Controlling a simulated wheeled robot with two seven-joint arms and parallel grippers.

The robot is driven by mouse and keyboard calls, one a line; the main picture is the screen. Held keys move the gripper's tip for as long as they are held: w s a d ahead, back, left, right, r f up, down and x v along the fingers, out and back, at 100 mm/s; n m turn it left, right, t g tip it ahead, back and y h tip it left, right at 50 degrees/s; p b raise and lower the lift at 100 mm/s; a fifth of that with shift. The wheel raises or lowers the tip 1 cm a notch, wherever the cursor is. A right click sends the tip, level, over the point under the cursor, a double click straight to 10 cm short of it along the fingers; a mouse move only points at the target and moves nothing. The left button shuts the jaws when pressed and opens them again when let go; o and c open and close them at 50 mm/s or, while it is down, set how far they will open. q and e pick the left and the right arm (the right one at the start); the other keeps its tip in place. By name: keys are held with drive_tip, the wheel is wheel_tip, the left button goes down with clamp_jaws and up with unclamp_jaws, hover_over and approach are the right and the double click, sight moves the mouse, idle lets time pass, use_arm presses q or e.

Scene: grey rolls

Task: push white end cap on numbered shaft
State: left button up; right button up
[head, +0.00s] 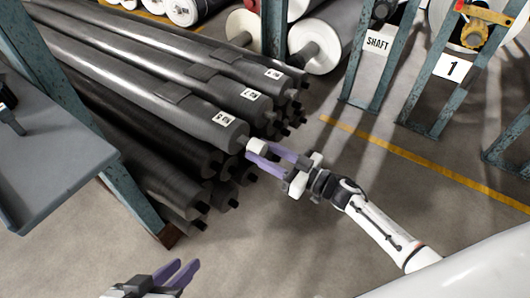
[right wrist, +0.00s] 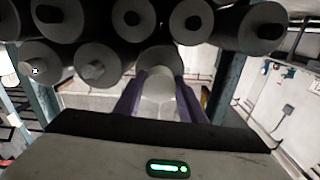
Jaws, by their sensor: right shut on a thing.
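The white end cap (head: 257,145) is between the purple fingers of my right gripper (head: 258,154), which is shut on it. It is at the near end of the front top grey roll (head: 205,117), which has a white number label (head: 224,118) I cannot read surely. In the right wrist view the cap (right wrist: 158,85) is between the fingers, in line with a grey roll end (right wrist: 160,58). The shaft tip there is hidden, and I cannot tell how far the cap is on it. My left gripper (head: 185,266) is open and empty at the bottom.
More grey rolls (head: 165,182) with bare shaft stubs are stacked below and behind. A teal post (head: 130,190) and grey shelf (head: 60,165) stand at left. Teal frames with a SHAFT sign (head: 377,41) and a "1" sign (head: 454,67) stand at right. The floor (head: 300,240) in front is clear.

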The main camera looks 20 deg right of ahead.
sight(252, 147)
use_arm(q)
drive_tip(key=shift+f+b, duration=0.35)
drive_tip(key=shift+b, duration=0.05)
use_arm(e)
drive_tip(key=shift+x, duration=1.9)
drive_tip(key=o, duration=1.1)
drive_tip(key=shift+s+d, duration=0.1)
drive_tip(key=shift+s, duration=0.05)
drive_tip(key=p+v, duration=0.3)
drive_tip(key=v, duration=0.6)
use_arm(q)
drive_tip(key=shift+s+a+f+n+y, duration=0.15)
drive_tip(key=shift+a+y, duration=0.05)
drive_tip(key=shift+a, duration=0.3)
drive_tip(key=shift+s+a+f+n+y, duration=0.15)
drive_tip(key=shift+a+y, duration=0.05)
drive_tip(key=shift+a, duration=0.3)
use_arm(e)
drive_tip(key=shift+s+d, duration=0.3)
drive_tip(key=shift+s, duration=0.05)
